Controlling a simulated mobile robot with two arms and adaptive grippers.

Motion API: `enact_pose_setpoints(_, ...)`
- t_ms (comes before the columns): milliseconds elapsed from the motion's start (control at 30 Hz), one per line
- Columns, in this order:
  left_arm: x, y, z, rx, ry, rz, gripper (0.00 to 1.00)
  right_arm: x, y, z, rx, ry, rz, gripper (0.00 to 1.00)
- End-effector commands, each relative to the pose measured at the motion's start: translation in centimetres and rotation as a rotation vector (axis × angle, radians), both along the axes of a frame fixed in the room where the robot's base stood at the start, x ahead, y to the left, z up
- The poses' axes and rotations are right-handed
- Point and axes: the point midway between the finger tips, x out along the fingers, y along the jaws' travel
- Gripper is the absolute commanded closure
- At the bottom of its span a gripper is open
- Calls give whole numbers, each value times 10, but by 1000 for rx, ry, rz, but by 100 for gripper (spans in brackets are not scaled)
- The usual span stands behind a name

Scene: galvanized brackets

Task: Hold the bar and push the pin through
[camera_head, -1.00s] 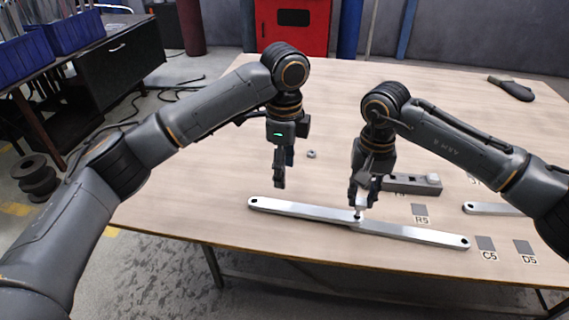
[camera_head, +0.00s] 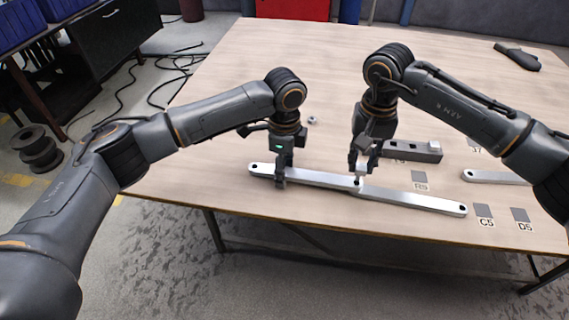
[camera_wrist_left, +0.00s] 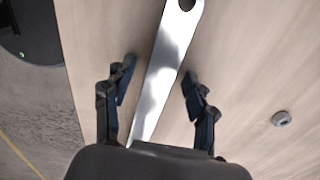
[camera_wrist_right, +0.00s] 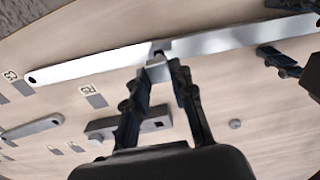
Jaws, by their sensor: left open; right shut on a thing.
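Two silver flat bars meet end to end on the table. The left bar (camera_head: 320,179) and the right bar (camera_head: 415,200) overlap at the joint. My left gripper (camera_head: 281,181) is open around the left bar near its outer end; in the left wrist view its fingers (camera_wrist_left: 155,95) stand on both sides of the bar (camera_wrist_left: 167,70), apart from it. My right gripper (camera_head: 362,172) is shut on a small silver pin (camera_head: 359,181) at the joint. The pin also shows between the fingertips in the right wrist view (camera_wrist_right: 157,68). How deep it sits is hidden.
A grey block with holes (camera_head: 412,151) lies behind the right gripper. Another silver bar (camera_head: 495,177) lies at the right. A small nut-like ring (camera_head: 312,120) is behind the left gripper. Labelled dark squares mark the table. A dark tool (camera_head: 517,56) lies at the far right.

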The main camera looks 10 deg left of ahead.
Motion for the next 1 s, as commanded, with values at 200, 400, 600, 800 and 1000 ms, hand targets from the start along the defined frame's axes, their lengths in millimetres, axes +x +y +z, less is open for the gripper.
enact_pose_setpoints(200,0,0,0,0,0,0,68,0,0,0,0,0,0,100)
enact_pose_setpoints(400,0,0,0,0,0,0,100,0,0,0,0,0,0,100)
enact_pose_setpoints(600,0,0,1,0,0,1,100,0,0,1,0,-1,0,100)
enact_pose_setpoints(800,0,0,1,0,0,1,100,0,0,1,0,0,0,100)
enact_pose_setpoints(1000,0,0,1,0,0,1,100,0,0,1,1,-1,0,100)
